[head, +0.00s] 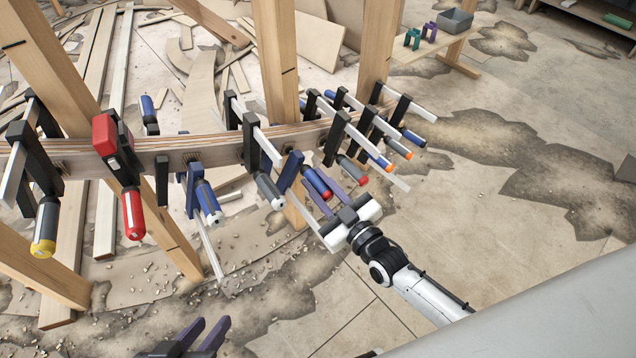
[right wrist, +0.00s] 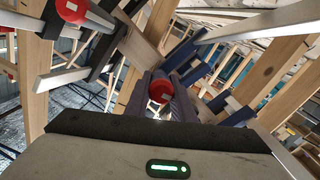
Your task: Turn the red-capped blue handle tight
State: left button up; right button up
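The red-capped blue handle (head: 316,182) belongs to a clamp on the curved laminated stringer, right of the middle post, and slants down toward my right gripper. Its red cap (right wrist: 160,90) faces the right wrist camera. My right gripper (head: 311,202) has its purple fingers pointing up at the handle's end. In the right wrist view the two fingers (right wrist: 160,100) stand apart on either side of the cap; I cannot tell whether they touch it. My left gripper (head: 207,332) is open and empty at the bottom of the head view, well away from the handle.
Neighbouring clamps crowd both sides: a grey handle (head: 269,190) at left and a grey red-capped one (head: 352,169) at right. A red clamp (head: 118,150) sits farther left. Wooden posts (head: 276,60) stand behind. The floor at right is open. A grey bin (head: 455,20) is far back.

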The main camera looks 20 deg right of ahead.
grip_shut()
